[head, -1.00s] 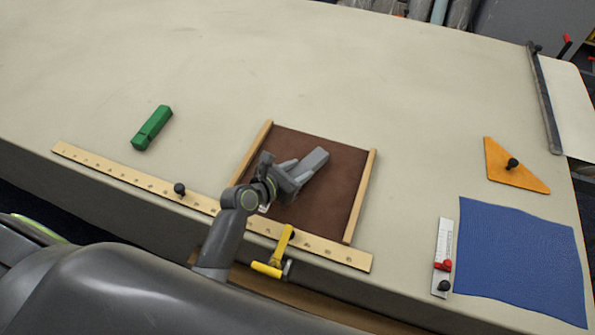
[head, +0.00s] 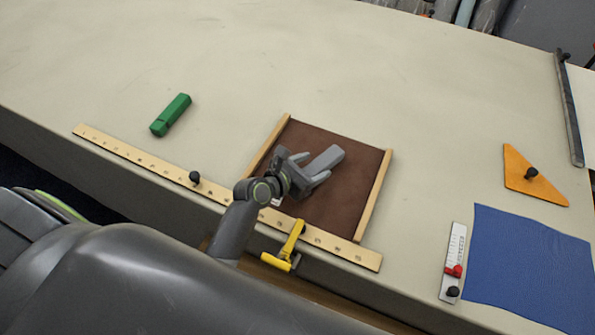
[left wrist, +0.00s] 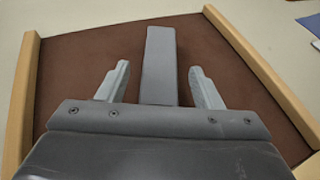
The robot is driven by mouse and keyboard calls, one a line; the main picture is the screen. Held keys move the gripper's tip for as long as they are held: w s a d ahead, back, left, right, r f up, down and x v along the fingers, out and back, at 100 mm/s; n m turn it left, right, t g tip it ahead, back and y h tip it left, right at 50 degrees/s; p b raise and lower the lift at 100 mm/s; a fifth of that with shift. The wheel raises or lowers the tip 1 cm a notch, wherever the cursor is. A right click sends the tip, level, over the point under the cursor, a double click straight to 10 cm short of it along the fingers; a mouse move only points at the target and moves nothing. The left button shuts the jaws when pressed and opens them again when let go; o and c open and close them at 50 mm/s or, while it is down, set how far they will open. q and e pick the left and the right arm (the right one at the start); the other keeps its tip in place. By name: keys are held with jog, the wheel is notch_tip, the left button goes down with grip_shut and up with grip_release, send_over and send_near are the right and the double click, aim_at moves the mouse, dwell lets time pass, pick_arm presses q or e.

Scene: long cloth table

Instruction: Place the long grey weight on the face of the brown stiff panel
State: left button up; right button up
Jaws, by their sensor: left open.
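The long grey weight (head: 325,162) lies on the face of the brown stiff panel (head: 345,195), which has pale wooden strips along two sides. My left gripper (head: 308,180) is open at the near end of the weight. In the left wrist view the weight (left wrist: 160,65) lies between the two spread fingers (left wrist: 158,85), with a gap on each side. Its near end is hidden by the gripper body. The brown panel (left wrist: 80,70) shows around it in that view. My right gripper is not in view.
A green block (head: 171,115) lies at left. A blue cloth (head: 525,262), a white scale (head: 453,262) and an orange triangle (head: 533,177) lie at right. The far table is clear.

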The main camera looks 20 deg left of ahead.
pick_arm(q)
jog(key=b+v, duration=0.1)
jog(key=v, duration=1)
jog(key=shift+s+a+r, duration=0.15)
jog(key=shift+s+r, duration=0.05)
jog(key=shift+s, duration=0.05)
jog(key=shift+s, duration=0.1)
